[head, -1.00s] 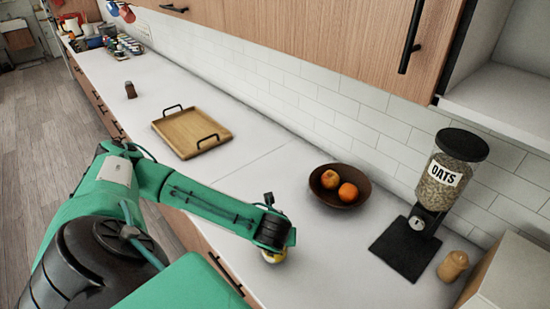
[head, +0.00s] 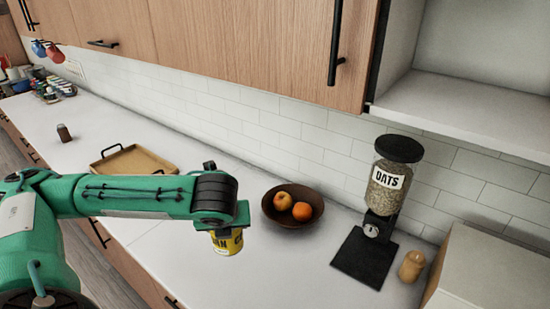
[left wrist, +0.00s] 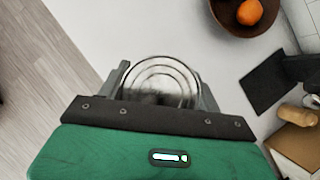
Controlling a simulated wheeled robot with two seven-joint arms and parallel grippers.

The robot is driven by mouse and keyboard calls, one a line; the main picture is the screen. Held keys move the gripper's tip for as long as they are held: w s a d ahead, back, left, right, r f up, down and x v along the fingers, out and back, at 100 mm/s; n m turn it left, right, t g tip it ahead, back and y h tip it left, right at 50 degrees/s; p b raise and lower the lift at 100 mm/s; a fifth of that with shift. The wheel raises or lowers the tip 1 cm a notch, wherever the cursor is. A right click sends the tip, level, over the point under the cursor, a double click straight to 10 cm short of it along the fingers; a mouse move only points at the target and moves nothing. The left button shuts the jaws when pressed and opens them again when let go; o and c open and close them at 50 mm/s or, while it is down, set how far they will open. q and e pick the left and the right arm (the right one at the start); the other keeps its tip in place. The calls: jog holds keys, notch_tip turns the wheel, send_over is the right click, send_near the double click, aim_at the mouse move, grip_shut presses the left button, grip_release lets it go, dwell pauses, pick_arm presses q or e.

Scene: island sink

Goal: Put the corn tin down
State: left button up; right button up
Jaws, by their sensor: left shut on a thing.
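The corn tin (head: 228,245) is yellow with dark lettering and hangs below my left gripper (head: 228,234) in the head view. In the left wrist view the tin's round, ringed metal top (left wrist: 160,72) sits between the two grey fingers of my left gripper (left wrist: 163,88), which is shut on it. The tin looks upright over the white counter (head: 290,265). I cannot tell whether its base touches the counter. Its upper part is hidden by the gripper in the head view. My right gripper is not in view.
A dark bowl (head: 272,212) with fruit stands behind and right of the tin. An oats dispenser (head: 385,210), a small tan jar (head: 412,266) and a box (head: 480,265) are further right. A wooden tray (head: 118,168) is to the left. The counter around the tin is clear.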

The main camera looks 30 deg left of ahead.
aim_at(238, 234)
pick_arm(q)
jog(key=f+n, duration=0.1)
jog(key=d+f+n+g+y, duration=0.1)
jog(key=n, duration=0.1)
jog(key=w+d+f+n+g, duration=0.1)
jog(key=n, duration=0.1)
jog(key=shift+w+d+y, duration=0.1)
jog(key=shift+d+y, duration=0.1)
jog(key=shift+y, duration=0.1)
jog(key=d+f+n+g+h, duration=0.2)
jog(key=d+n+g, duration=0.2)
jog(key=n, duration=0.7)
jog(key=w+d+f+n+g+h, duration=0.1)
jog(key=d+f+n+g+h, duration=0.2)
jog(key=d+n, duration=0.6)
jog(key=shift+f+n+g, duration=0.35)
jog(key=shift+n+g, duration=0.45)
jog(key=shift+n, duration=0.7)
jog(key=shift+w, duration=0.1)
jog(key=shift+d, duration=0.15)
